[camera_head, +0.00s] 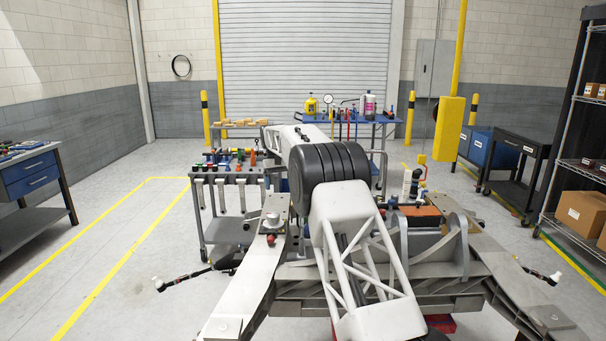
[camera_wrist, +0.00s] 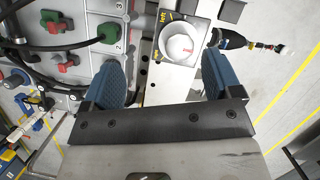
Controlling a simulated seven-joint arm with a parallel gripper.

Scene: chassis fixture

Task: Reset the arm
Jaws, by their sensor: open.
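My gripper (camera_wrist: 164,62) shows in the wrist view with its two blue ridged fingers spread apart and nothing between them. In the head view my arm covers the middle of the scene, and my gripper is hidden there. The grey metal chassis fixture (camera_head: 390,272) lies around and below my arm.
A grey panel (camera_wrist: 75,50) with red and green connectors and black cables is left of the fingers. A tool cart (camera_head: 228,232) stands beyond the fixture. A blue bench (camera_head: 30,176) is at left, a shelf rack (camera_head: 570,165) at right. Floor at left is clear.

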